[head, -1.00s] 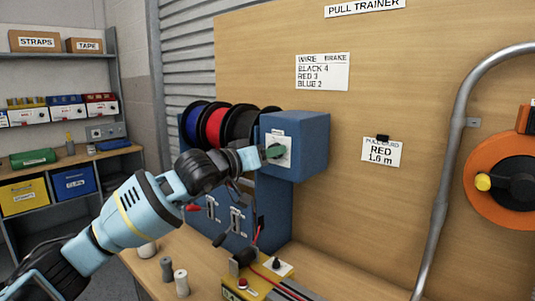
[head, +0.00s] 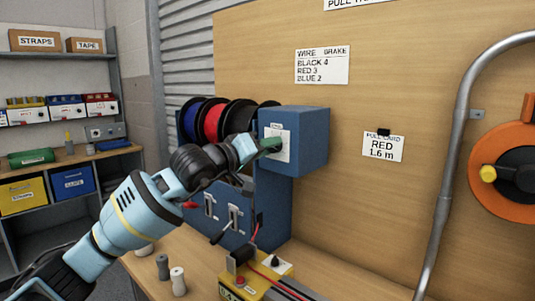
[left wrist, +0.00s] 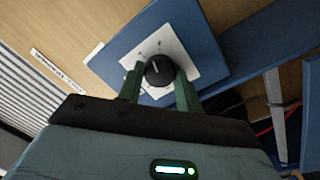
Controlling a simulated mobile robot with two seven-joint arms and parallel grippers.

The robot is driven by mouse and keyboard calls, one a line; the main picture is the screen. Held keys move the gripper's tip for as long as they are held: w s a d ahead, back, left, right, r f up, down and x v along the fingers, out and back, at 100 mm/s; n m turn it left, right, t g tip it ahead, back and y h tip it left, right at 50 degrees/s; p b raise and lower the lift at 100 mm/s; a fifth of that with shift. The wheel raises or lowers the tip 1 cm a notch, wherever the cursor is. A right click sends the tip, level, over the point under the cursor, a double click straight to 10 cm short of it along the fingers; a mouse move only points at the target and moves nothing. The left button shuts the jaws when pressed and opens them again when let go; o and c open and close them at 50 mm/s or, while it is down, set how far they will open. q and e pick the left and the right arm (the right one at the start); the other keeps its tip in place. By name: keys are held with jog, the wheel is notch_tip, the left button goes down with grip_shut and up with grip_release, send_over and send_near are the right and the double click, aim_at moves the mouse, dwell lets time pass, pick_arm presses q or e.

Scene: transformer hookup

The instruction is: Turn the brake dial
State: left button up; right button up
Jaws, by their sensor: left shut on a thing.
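The brake dial (left wrist: 159,70) is a round black knob with a pale pointer line on a white plate (left wrist: 192,50). The plate is on the front of a blue box (head: 300,145), and it also shows in the head view. My left gripper (head: 272,144) is at the plate. In the left wrist view its two green fingers (left wrist: 159,82) stand on either side of the dial, shut on it. In the head view the gripper hides the dial. The marks around the dial are too small to read. My right gripper is not in view.
Blue, red and black wire spools (head: 212,122) stand left of the box. A wire and brake chart (head: 322,65) and a card reading RED 1.6 m (head: 383,147) are on the wooden board. A yellow unit (head: 245,284) sits on the bench below.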

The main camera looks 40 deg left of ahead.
pick_arm(q)
jog(key=n+b, duration=0.1)
jog(key=n, duration=0.7)
jog(key=n+y+b, duration=0.1)
jog(key=n, duration=0.7)
jog(key=shift+d+n+t+b, duration=0.15)
jog(key=shift+n+t+b, duration=0.15)
jog(key=shift+n+t, duration=0.1)
jog(key=o, duration=1)
jog(key=shift+s+f, duration=0.1)
jog(key=s+b, duration=0.1)
jog(key=s, duration=0.6)
jog(key=shift+s+a+f+b, duration=0.25)
jog(key=shift+s+f+b, duration=0.05)
